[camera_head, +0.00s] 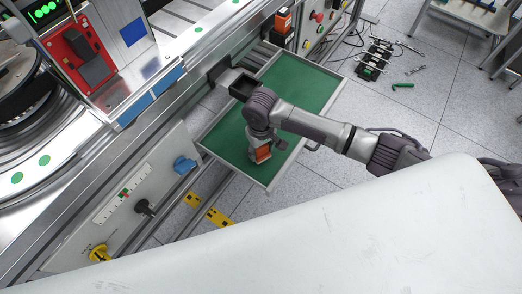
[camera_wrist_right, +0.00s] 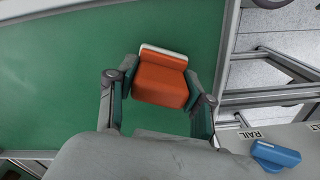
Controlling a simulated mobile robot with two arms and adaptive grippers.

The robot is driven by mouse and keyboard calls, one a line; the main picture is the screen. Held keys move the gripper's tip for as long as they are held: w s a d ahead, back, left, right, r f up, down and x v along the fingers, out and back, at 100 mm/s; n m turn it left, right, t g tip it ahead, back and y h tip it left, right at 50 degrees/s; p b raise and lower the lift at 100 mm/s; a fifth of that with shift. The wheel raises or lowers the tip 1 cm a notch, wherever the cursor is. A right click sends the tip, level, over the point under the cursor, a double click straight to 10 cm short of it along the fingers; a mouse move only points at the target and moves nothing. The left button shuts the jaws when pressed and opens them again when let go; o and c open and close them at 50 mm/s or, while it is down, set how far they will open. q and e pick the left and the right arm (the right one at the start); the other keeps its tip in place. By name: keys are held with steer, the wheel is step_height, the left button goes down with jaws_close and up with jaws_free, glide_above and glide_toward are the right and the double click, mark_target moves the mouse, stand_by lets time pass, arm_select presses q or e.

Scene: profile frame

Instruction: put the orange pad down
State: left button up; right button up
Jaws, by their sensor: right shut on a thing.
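The orange pad (camera_wrist_right: 162,80) is a small orange block with a white strip along one edge. In the right wrist view it sits between the two fingers of my right gripper (camera_wrist_right: 158,92), which is shut on it. In the head view the orange pad (camera_head: 263,153) shows below my right gripper (camera_head: 262,146), over the near part of the green tray (camera_head: 310,88). I cannot tell whether the pad touches the tray's surface. My left gripper is not in view.
The tray has a raised metal rim and juts from the machine. A second orange block (camera_head: 283,22) stands by the machine at the top. A blue knob (camera_head: 184,165) is left of the tray. Green tray surface around the pad is clear. Tools lie on the floor at upper right.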

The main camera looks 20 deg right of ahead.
steer(key=shift+f, duration=0.5)
steer(key=o, duration=1.4)
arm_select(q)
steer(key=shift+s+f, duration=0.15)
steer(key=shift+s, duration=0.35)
arm_select(e)
steer(key=shift+r, duration=0.15)
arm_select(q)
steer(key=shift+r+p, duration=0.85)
arm_select(e)
step_height(320, 180, up, 12)
steer(key=shift+f, duration=0.1)
